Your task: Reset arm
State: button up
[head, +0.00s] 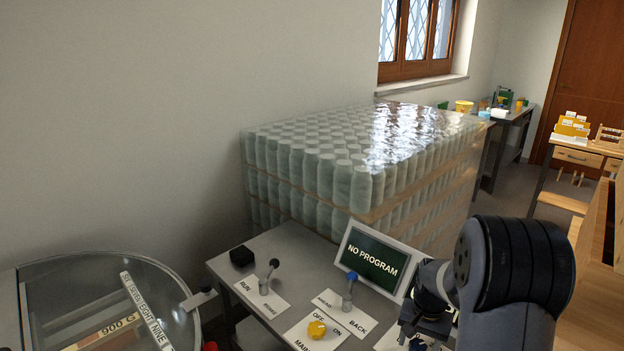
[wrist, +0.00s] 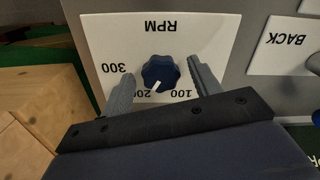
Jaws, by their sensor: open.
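My gripper (wrist: 162,76) is open in the wrist view, its two grey fingers on either side of a blue knob (wrist: 160,71). The knob sits on a white RPM plate (wrist: 115,40) marked 300, 200 and 100, and its white pointer is near 200. I cannot tell whether the fingers touch the knob. In the head view, my gripper (head: 415,330) is low over the right part of the grey control desk (head: 240,265), and my arm hides much of that part.
The desk carries a NO PROGRAM screen (head: 375,260), a black-knobbed lever (head: 267,278), a blue-knobbed lever (head: 349,290) and a yellow switch (head: 317,329). A wrapped stack of jars (head: 350,165) stands behind. A round glass-topped tank (head: 90,280) is at left, wooden furniture (head: 600,240) at right.

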jog(key=n+p, duration=0.2)
jog(key=n, duration=0.4)
dwell(0.4)
